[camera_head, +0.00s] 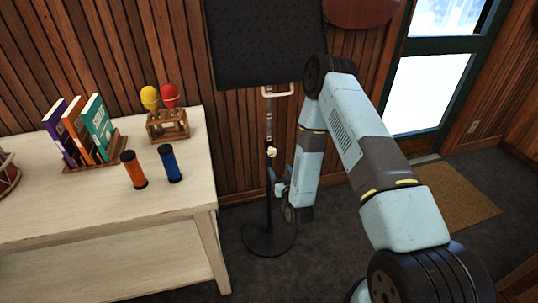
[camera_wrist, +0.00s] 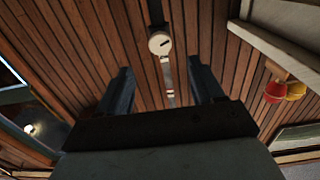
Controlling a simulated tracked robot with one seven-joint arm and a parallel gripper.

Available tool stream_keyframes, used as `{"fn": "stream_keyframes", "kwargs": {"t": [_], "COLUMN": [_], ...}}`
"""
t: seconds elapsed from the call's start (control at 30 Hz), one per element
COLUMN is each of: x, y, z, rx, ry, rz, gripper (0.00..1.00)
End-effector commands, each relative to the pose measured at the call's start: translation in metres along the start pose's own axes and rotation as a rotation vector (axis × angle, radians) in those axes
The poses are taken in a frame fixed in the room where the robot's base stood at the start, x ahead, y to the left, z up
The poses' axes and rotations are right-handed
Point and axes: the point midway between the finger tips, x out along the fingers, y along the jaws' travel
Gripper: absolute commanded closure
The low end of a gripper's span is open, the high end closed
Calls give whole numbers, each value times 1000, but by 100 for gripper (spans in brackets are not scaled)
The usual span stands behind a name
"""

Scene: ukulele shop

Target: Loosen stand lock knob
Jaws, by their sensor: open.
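A black stand with a pole (camera_head: 268,185) and round base (camera_head: 262,240) stands in front of the wood wall in the head view. A small pale lock knob (camera_head: 272,151) sits partway up the pole. In the wrist view, the knob (camera_wrist: 160,43) is a pale round disc with a dark slot, on the pole beyond the fingertips. My gripper (camera_head: 275,182) is beside the pole, a little below the knob. Its two dark fingers in the wrist view (camera_wrist: 160,78) are open and apart, with nothing held. The knob lies near the centre line between them.
A pale wooden table (camera_head: 90,220) stands left of the stand, with books (camera_head: 78,132), maracas in a rack (camera_head: 167,124) and two shakers (camera_head: 133,170). The black panel (camera_head: 265,40) is above the pole. A door mat (camera_head: 455,200) lies at right. Dark floor is clear around the base.

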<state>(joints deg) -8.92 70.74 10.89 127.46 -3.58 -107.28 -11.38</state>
Motion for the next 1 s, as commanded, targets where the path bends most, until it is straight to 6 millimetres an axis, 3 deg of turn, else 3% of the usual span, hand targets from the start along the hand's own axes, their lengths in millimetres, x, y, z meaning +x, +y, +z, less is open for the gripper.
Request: {"fn": "stream_keyframes", "kwargs": {"t": [0.4,0.6,1.0], "x": [74,102,117], "y": [0,-1,-1], "z": [-1,-1,0], "rx": [1,1,1], "ry": [3,2,-1], "rz": [0,0,-1], "gripper": [33,33,33]}}
